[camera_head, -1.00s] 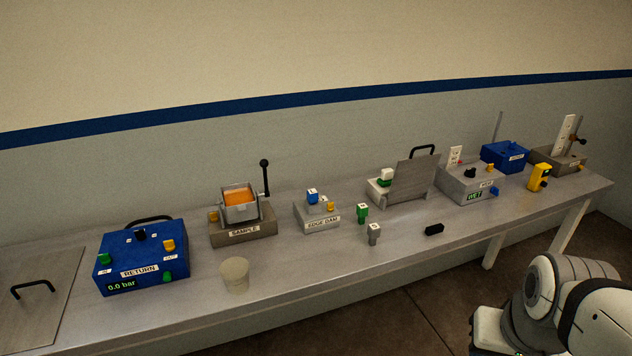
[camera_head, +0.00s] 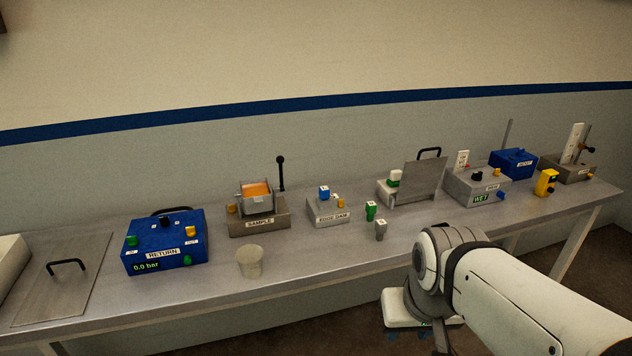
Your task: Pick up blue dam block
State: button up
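The blue dam block (camera_head: 324,192) is a small blue block with a light label on top. It sits on the grey EDGE DAM stand (camera_head: 330,213) near the middle of the bench, beside a small yellow piece (camera_head: 340,203). My white arm reaches in from the lower right, in front of the bench and well apart from the block. No gripper fingers can be made out; the end of the arm is turned away or hidden.
A green block (camera_head: 371,210) and a grey block (camera_head: 381,230) stand right of the EDGE DAM stand. The SAMPLE unit (camera_head: 260,224) with its upright lever is to the left. A beige cup (camera_head: 249,262) stands near the front edge. An upright grey plate (camera_head: 424,181) stands further right.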

aim_at(324, 191)
jog(key=z, duration=0.05)
jog(key=i, duration=1.5)
jog(key=u, duration=0.05)
